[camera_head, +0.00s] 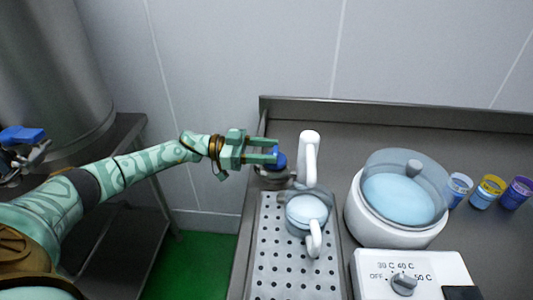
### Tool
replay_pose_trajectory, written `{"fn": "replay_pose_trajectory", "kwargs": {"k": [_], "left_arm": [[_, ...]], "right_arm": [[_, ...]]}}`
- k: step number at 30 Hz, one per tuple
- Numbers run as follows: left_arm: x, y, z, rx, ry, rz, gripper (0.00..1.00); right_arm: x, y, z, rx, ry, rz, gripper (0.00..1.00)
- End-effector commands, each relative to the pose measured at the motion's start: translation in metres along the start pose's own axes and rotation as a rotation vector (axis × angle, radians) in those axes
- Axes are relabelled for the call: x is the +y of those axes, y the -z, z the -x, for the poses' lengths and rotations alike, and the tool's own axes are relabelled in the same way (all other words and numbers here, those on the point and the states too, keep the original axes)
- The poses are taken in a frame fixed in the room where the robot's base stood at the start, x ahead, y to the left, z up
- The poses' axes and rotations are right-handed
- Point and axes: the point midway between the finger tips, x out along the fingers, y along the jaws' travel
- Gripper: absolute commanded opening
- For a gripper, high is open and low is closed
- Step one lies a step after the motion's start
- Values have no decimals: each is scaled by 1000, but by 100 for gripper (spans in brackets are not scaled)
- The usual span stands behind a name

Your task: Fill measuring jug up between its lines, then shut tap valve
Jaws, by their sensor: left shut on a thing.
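The measuring jug (293,228) stands upright on the perforated drip tray (265,271), its white handle towards the front. Pale blue-white liquid shows inside it; its lines cannot be made out from above. The white tap spout (308,150) stands just behind the jug, its top over the jug's far side. I cannot see whether liquid is flowing. The blue tap valve knob (281,161) is left of the spout. My left gripper (276,155) reaches in from the left and is shut on this knob, partly hiding it. My right gripper is not in view.
A white heated pot (385,232) with a clear lid stands right of the jug, behind a temperature control box (415,270). Several small cups (488,193) stand at the far right. A steel tank (50,70) with a blue-handled tap (22,136) is at the left.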

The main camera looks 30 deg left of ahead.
Motion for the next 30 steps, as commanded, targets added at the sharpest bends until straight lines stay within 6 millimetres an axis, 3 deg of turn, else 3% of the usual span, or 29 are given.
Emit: {"fn": "replay_pose_trajectory", "kwargs": {"k": [9, 10, 12, 23, 26, 30], "left_arm": [[0, 0, 0, -2, -1, 0, 24], [0, 0, 0, -2, -1, 0, 55], [0, 0, 0, -1, -1, 0, 68], [0, -1, 7, -2, 0, 1, 68], [0, -1, 22, -4, 1, 0, 68], [-1, -1, 58, -4, 4, 1, 68]], "right_arm": [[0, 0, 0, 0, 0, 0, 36], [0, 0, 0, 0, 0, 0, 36], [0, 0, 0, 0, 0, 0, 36], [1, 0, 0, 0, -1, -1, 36], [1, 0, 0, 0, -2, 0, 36], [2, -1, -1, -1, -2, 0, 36]]}}
